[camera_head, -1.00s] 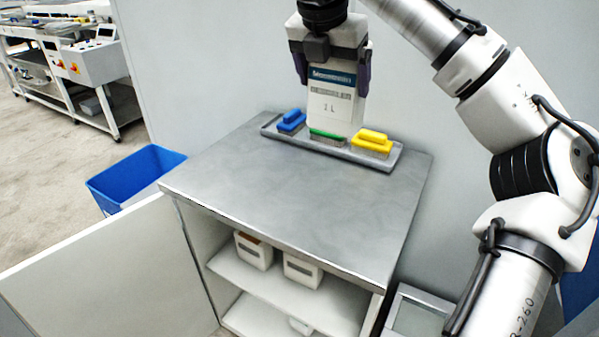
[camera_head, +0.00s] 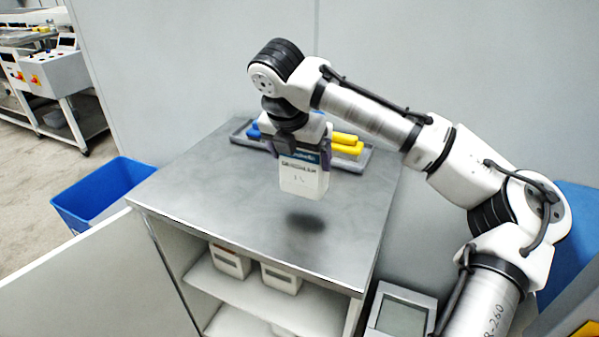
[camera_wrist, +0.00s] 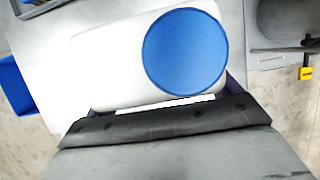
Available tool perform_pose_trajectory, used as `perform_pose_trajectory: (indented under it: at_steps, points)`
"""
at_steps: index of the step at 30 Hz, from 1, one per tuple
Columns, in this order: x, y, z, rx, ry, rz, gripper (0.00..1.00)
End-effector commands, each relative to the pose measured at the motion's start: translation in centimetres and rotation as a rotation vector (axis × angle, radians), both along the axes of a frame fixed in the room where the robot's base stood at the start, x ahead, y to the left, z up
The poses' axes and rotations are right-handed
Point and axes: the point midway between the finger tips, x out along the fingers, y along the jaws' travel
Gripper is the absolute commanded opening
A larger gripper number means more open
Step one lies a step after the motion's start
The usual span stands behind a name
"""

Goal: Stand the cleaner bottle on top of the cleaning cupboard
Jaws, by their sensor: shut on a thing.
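The cleaner bottle (camera_head: 303,179) is a white, boxy bottle with a blue label band. My gripper (camera_head: 297,145) is shut on its upper part and holds it upright. The bottle hangs above the grey top of the cleaning cupboard (camera_head: 215,190), with a dark shadow on the top below it, so a gap shows. In the wrist view the bottle's white body (camera_wrist: 105,60) and round blue cap (camera_wrist: 185,52) fill the middle, just beyond the gripper's edge.
A grey tray (camera_head: 375,162) with blue and yellow brushes (camera_head: 346,143) lies along the back of the top, partly hidden. The cupboard's door (camera_head: 95,285) stands open. White containers (camera_head: 229,262) sit on the shelf inside. A blue bin (camera_head: 100,190) stands left. The front of the top is bare.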

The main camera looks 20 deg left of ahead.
Motion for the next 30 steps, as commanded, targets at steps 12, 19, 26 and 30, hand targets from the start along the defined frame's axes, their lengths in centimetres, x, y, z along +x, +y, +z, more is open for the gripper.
perform_pose_trajectory:
  at_steps: [12,19,26,30]
  points:
    - [0.0,0.0,-3.5,0.0,-0.003,0.0,0.33]
    - [0.0,0.0,-4.6,0.002,-0.004,-0.001,0.33]
    - [0.0,0.0,-4.9,0.002,-0.003,0.0,0.33]
    - [0.0,0.0,-5.1,0.0,0.0,0.0,1.0]
